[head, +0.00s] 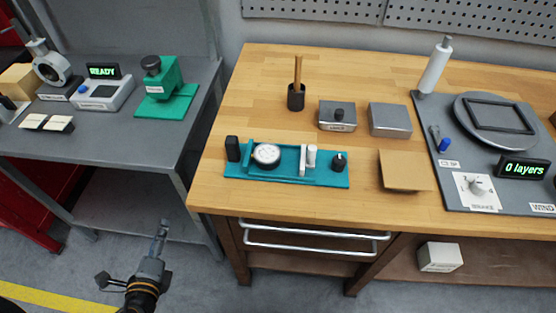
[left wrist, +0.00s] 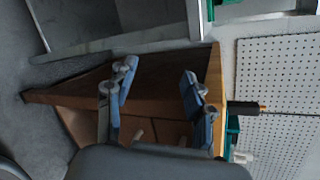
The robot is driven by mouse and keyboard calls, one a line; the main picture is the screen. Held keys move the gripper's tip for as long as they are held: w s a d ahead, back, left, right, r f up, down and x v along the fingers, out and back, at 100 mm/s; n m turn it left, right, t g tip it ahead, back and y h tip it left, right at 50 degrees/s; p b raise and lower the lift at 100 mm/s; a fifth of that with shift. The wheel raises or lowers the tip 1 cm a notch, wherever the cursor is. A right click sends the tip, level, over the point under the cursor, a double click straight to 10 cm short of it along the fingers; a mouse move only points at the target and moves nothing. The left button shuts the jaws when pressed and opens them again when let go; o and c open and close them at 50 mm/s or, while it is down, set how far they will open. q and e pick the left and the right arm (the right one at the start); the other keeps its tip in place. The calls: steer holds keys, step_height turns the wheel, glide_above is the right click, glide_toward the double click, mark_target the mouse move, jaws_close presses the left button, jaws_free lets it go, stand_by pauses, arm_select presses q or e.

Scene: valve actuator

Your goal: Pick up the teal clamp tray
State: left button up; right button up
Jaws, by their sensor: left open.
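The teal clamp tray (head: 331,179) lies flat near the front edge of the wooden bench in the head view. It carries a black block, a round white dial, white upright pieces and a black knob. A teal part of it shows at the right in the left wrist view (left wrist: 232,126), partly hidden by the bench edge. My left gripper (head: 163,228) is low in front of the bench, left of the tray and well apart from it. In the left wrist view its two fingers (left wrist: 158,88) are spread with nothing between them. My right gripper is not in view.
A brown pad (head: 405,170) lies right of the tray, with grey boxes (head: 390,120) and a black cup (head: 296,99) behind. A drawer with metal handles (head: 310,251) is below. A grey side table (head: 150,142) bears a green press (head: 168,88). The bench's left corner is clear.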

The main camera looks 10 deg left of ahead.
arm_select(q)
steer(key=w+d+r+m+t, duration=0.1)
steer(key=d+r+m, duration=0.2)
steer(key=r, duration=0.3)
steer(key=w+d+r+m+t, duration=0.1)
steer(key=d+r+m+t, duration=0.15)
steer(key=r, duration=0.25)
steer(key=m+h, duration=0.3)
steer(key=m, duration=0.5)
glide_toward(231, 150)
steer(key=shift+s+a+t, duration=0.15)
steer(key=shift+s+t, duration=0.15)
steer(key=shift+t, duration=0.05)
steer(key=shift+w+m, duration=0.2)
steer(key=shift+m, duration=0.15)
steer(key=w, duration=0.7)
steer(key=shift+w, duration=0.2)
steer(key=w, duration=0.4)
steer(key=shift+w+f, duration=0.25)
steer(key=shift+s, duration=0.1)
steer(key=shift+c, duration=0.2)
